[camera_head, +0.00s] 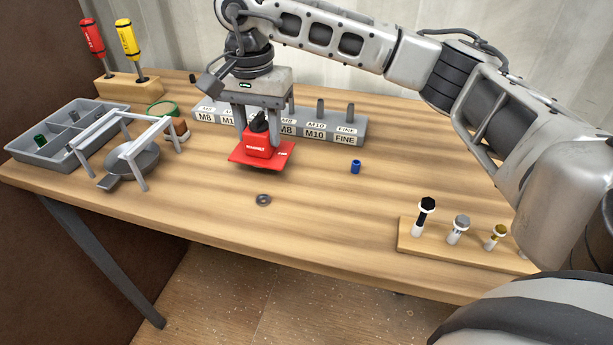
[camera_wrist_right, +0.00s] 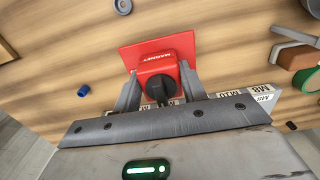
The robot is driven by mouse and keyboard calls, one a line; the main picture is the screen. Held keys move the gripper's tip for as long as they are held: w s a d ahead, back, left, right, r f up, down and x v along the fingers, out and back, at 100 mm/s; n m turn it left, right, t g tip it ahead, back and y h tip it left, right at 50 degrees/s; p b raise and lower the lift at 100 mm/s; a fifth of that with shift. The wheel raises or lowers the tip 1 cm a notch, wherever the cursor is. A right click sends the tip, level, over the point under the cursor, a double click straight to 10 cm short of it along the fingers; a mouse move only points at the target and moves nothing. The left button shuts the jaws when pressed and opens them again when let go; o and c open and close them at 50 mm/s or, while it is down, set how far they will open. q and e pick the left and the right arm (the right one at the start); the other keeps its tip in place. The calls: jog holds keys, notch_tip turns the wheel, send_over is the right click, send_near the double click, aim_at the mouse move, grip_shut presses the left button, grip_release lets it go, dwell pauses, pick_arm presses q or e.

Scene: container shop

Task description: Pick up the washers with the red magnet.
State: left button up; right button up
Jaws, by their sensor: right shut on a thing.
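The red magnet (camera_head: 262,146), a red block with a black knob on a flat red plate, is between the fingers of my right gripper (camera_head: 258,138), which is shut on it. It also shows in the right wrist view (camera_wrist_right: 150,50), between the two grey fingers. I cannot tell whether its plate is clear of the table. A dark grey washer (camera_head: 263,199) lies flat on the wood in front of the magnet, apart from it; in the right wrist view the washer (camera_wrist_right: 123,6) is at the top edge. Other washers are not clearly visible. My left gripper is not in view.
A grey labelled rack (camera_head: 350,127) stands behind the magnet. A blue cylinder (camera_head: 356,167) lies to its right. At left are a grey frame over a pan (camera_head: 130,160), a divided tray (camera_head: 35,150) and screwdrivers in a block (camera_head: 127,88). A bolt board (camera_head: 425,246) is front right.

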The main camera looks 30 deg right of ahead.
notch_tip(320, 180, up, 2)
jog(key=shift+r+p, duration=0.1)
jog(key=shift+p, duration=0.3)
jog(key=shift+r+p, duration=0.9)
jog(key=shift+r, duration=0.35)
jog(key=shift+r+p, duration=1.35)
jog(key=shift+r, duration=0.55)
jog(key=shift+r+p, duration=0.85)
jog(key=shift+r, duration=0.4)
jog(key=shift+r+p, duration=0.3)
jog(key=shift+r, duration=0.15)
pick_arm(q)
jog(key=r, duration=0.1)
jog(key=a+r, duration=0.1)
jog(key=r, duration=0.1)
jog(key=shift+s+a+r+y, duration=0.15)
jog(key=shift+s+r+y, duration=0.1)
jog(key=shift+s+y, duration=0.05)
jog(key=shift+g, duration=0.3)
